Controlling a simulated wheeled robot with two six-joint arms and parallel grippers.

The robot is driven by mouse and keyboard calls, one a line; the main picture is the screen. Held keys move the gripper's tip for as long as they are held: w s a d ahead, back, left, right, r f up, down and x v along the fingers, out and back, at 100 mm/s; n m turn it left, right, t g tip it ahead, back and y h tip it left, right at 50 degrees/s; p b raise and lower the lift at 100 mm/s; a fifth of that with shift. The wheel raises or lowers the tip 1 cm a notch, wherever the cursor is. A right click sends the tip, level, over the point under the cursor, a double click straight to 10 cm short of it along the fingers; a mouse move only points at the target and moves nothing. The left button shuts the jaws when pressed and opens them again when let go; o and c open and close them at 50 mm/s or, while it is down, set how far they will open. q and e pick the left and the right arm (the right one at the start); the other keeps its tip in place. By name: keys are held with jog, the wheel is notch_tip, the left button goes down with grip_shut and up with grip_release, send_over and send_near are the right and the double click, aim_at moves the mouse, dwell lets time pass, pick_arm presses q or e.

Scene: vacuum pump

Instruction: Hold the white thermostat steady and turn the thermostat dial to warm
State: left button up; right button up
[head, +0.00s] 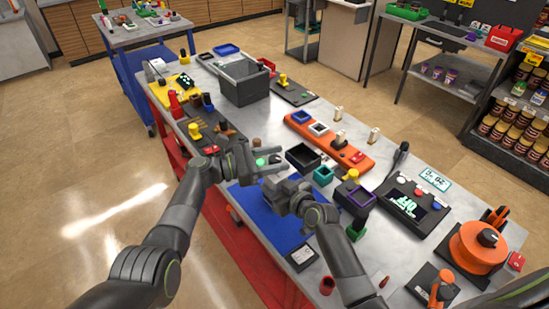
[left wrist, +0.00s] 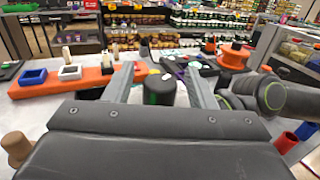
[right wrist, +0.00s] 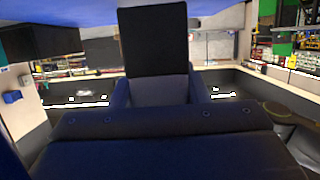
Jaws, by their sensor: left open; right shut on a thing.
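In the head view a green spot (head: 262,162) shows between the fingers. A little of the white thermostat (left wrist: 182,96) shows beside the dial. My right gripper (head: 268,186) is shut on the thermostat, which looks like a dark, shaded block between its fingers in the right wrist view (right wrist: 153,50). The dial's setting is not readable.
A blue mat (head: 270,222) lies on the table below the grippers. An orange rack (head: 340,147), a dark open box (head: 302,158), a grey bin (head: 245,82) and a black display panel (head: 408,207) stand around. The table is crowded beyond the mat.

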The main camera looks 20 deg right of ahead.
pick_arm(q)
jog(key=c, duration=1)
jog(key=shift+o, duration=0.2)
jog(key=shift+f+n+t, duration=0.1)
jog(key=shift+n+t, duration=0.4)
jog(key=shift+t, duration=0.3)
jog(key=shift+n+t, duration=1)
jog(key=shift+t, duration=0.4)
jog(key=shift+y, duration=0.3)
jog(key=o, duration=1)
jog(key=shift+c, duration=0.2)
